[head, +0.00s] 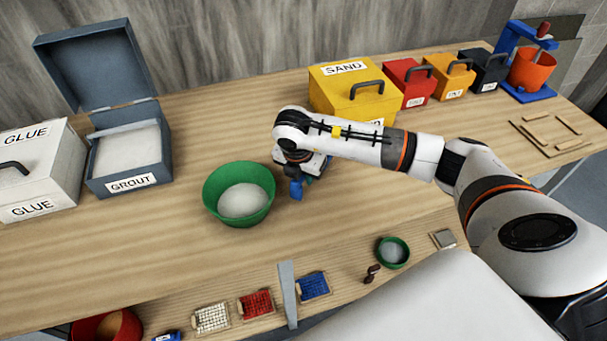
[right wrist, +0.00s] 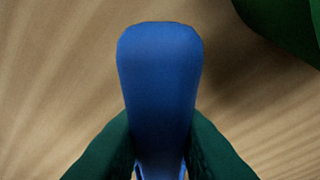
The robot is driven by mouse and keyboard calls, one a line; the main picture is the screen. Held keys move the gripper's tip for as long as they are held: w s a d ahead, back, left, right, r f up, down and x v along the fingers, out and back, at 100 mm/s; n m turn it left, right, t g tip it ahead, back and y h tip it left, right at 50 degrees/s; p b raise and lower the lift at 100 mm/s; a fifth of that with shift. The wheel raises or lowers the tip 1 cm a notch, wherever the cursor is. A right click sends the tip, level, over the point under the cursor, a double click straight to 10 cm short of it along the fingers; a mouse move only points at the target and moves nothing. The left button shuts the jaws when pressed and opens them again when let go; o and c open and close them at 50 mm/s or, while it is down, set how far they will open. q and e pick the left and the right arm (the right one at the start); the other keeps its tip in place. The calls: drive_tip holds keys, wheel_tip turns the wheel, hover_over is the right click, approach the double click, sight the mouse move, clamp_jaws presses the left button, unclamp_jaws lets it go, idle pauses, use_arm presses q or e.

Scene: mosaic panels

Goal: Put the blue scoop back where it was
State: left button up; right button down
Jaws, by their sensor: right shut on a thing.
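The blue scoop (head: 297,188) is in my right gripper (head: 300,178), just right of the large green bowl in the head view. In the right wrist view the scoop (right wrist: 160,80) points up the picture, with the two dark green fingers (right wrist: 160,150) shut on its lower part from both sides. The wrist hides most of the scoop in the head view. I cannot tell whether the scoop touches the table. My left gripper does not show.
The green bowl (head: 212,208) holds pale powder. An open grout box (head: 130,182) and a white glue box (head: 40,170) stand left. A closed yellow sand box (head: 345,97) stands behind my right wrist. Tile trays (head: 257,304) and a small green bowl (head: 393,252) line the front.

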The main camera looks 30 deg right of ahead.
drive_tip(key=shift+f, duration=0.7)
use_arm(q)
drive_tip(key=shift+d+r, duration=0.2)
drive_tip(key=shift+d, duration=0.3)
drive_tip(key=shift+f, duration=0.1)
use_arm(e)
drive_tip(key=shift+f, duration=0.1)
drive_tip(key=c, duration=1.3)
unclamp_jaws()
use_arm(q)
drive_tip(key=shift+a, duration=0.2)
use_arm(e)
drive_tip(key=shift+o, duration=0.2)
drive_tip(key=b+v, duration=0.3)
drive_tip(key=v, duration=0.8)
drive_tip(key=shift+s+a+r, duration=0.1)
drive_tip(key=shift+r, duration=0.5)
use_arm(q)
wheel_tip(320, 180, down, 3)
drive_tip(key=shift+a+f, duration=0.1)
